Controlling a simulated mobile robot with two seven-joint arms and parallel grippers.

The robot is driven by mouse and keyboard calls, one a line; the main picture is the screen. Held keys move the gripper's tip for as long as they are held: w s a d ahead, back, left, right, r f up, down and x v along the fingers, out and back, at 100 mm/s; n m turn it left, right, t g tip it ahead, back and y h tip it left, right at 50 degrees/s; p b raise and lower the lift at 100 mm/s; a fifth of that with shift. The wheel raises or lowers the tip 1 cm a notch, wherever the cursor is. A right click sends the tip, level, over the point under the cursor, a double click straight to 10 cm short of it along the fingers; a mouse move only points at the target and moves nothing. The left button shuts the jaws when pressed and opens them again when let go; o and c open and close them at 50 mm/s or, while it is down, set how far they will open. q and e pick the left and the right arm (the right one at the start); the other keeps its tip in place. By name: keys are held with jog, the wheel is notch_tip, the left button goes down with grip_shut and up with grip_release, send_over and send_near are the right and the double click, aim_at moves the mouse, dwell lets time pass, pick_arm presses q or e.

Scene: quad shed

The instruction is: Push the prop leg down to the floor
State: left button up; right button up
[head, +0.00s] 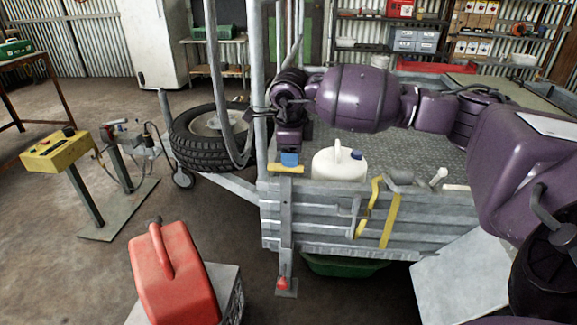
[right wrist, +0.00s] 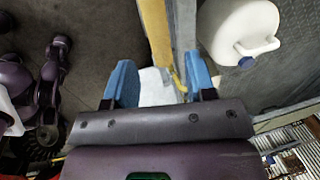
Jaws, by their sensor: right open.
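The prop leg (head: 286,215) is a grey upright bar at the near left corner of the grey trailer (head: 330,225). It has a yellow crosspiece (head: 287,169) on top and a flat foot with a red part (head: 282,283) low by the floor. I cannot tell whether the foot touches the floor. My right gripper (head: 289,158) points down just above the yellow crosspiece. In the right wrist view its blue fingers (right wrist: 160,82) are apart, with the yellow crosspiece (right wrist: 156,35) showing beyond the gap. I cannot tell whether they touch it. My left gripper is not in view.
A white jug (head: 338,166) stands on the trailer bed close right of my right gripper. Yellow straps (head: 390,220) hang on the trailer's side. A red fuel can (head: 172,270) stands near left, and a wheel (head: 205,135) lies behind. Bare floor lies left of the leg.

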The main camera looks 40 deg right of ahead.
jog(key=shift+w+d+f+b, duration=0.1)
jog(key=shift+f+b, duration=0.05)
jog(key=shift+f, duration=0.55)
jog(key=shift+w+d+f+b, duration=0.15)
jog(key=shift+f, duration=0.6)
jog(key=shift+w+d+f+b, duration=0.1)
jog(key=shift+f+b, duration=0.05)
jog(key=shift+f, duration=0.55)
grip_shut()
